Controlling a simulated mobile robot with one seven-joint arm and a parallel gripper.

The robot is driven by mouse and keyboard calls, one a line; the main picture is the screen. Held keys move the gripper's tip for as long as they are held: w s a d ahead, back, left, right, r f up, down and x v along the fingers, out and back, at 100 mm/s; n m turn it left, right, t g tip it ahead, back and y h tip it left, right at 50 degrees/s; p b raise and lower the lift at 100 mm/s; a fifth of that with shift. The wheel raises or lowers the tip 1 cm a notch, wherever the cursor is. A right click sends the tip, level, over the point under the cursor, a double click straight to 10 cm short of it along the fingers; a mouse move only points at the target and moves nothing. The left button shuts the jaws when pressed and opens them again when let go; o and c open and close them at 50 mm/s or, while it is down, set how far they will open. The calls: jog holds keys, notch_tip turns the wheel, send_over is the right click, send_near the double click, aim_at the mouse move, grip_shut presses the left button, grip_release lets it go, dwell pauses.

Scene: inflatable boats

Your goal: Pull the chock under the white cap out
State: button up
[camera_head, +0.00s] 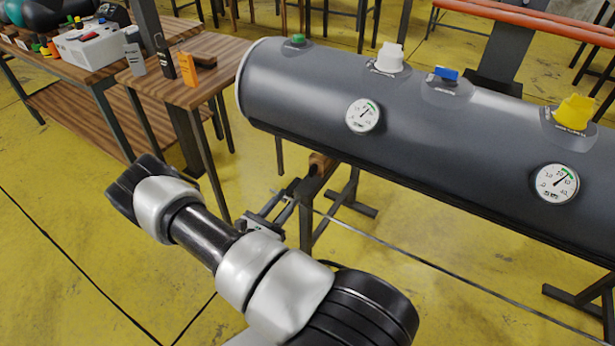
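The white cap (389,57) sits on top of the grey inflatable tube (470,110), left of the blue cap. Below the tube, a small brown wooden chock (318,162) shows at the near end of a dark stand (345,205); the tube hides its far part. My gripper (298,187) is low in front of the stand, pointing up and right at the chock. Its two fingers are apart, with a gap between them. The tips are close to the chock's near end; whether they touch it I cannot tell.
The tube also carries a green cap (298,39), a blue cap (445,73), a yellow cap (575,111) and two gauges. A wooden table (205,85) with small boxes stands at the left. A second stand (580,305) is at the right. Yellow floor in front is clear.

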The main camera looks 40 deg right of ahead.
aim_at(310, 172)
jog(key=b+x, duration=0.1)
jog(key=x, duration=1.1)
jog(key=shift+d, duration=0.15)
grip_shut()
